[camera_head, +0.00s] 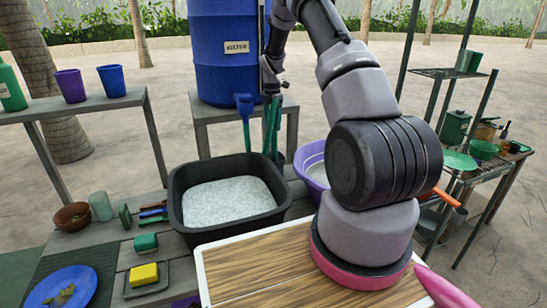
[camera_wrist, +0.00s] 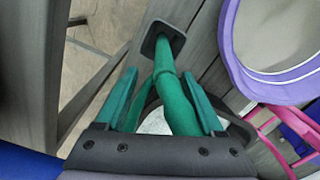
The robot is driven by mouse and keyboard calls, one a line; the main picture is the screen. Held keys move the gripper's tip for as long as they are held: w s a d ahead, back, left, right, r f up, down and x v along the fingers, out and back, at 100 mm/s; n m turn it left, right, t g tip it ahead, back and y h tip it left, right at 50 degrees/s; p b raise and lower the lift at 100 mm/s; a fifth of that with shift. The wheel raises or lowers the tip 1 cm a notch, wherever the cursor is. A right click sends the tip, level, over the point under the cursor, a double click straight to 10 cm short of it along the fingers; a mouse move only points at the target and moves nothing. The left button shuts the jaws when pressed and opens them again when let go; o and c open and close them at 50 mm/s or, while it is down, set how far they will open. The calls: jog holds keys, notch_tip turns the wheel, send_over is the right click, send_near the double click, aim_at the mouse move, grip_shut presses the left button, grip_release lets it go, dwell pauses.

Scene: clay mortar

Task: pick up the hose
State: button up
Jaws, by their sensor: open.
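The hose (camera_wrist: 172,88) is a green tube in the wrist view. It runs from a dark square plate (camera_wrist: 153,44) down between the fingers toward the palm. My gripper (camera_wrist: 159,74) is open, with one teal finger on each side of the hose. The hose seems nearer the right finger; I cannot tell if they touch. In the head view my gripper (camera_head: 271,128) points down beside the blue tap of the water barrel (camera_head: 222,75). Thin green strips there are hard to tell apart as hose or fingers.
A black basin (camera_head: 178,205) with pale contents stands in front of the gripper. A purple-rimmed tub (camera_head: 304,158) is close on the right, and also in the wrist view (camera_wrist: 229,55). A shelf with cups (camera_head: 111,80) is at left. A rack with dishes (camera_head: 458,160) is at right.

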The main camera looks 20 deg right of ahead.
aim_at(274, 133)
jog(key=f, duration=0.5)
jog(key=shift+s+d+f, duration=0.15)
jog(key=shift+d+f, duration=0.05)
jog(key=shift+d, duration=0.15)
grip_shut()
